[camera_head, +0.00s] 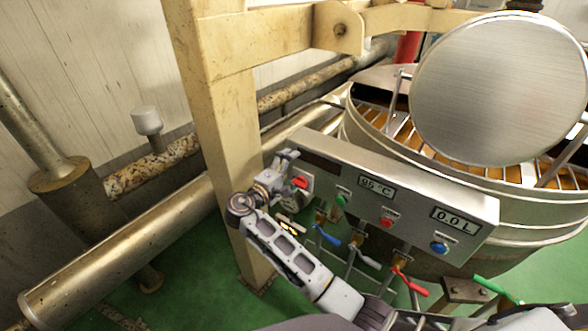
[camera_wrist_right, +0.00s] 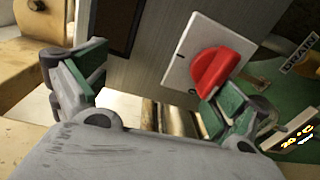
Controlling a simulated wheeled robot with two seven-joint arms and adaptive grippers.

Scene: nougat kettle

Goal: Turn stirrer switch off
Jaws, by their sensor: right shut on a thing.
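The red rotary switch (camera_head: 300,182) is at the left end of the metal control panel (camera_head: 335,158). In the right wrist view the red switch (camera_wrist_right: 214,68) sits on a white square plate with small dark marks, its handle slanted. My right gripper (camera_head: 283,172) is at this end of the panel. In the wrist view the fingers of my right gripper (camera_wrist_right: 150,92) are spread wide. One green pad is at the lower edge of the switch; the other is left of the panel face. The exact contact is partly hidden. My left gripper is not in view.
The panel has a green button (camera_head: 342,200), a red button (camera_head: 387,222), a blue button (camera_head: 439,247) and two displays. Coloured valve handles, including a blue one (camera_head: 327,236), sit below. The kettle (camera_head: 520,218) stands behind. A beige post (camera_head: 228,130) is close left of my gripper.

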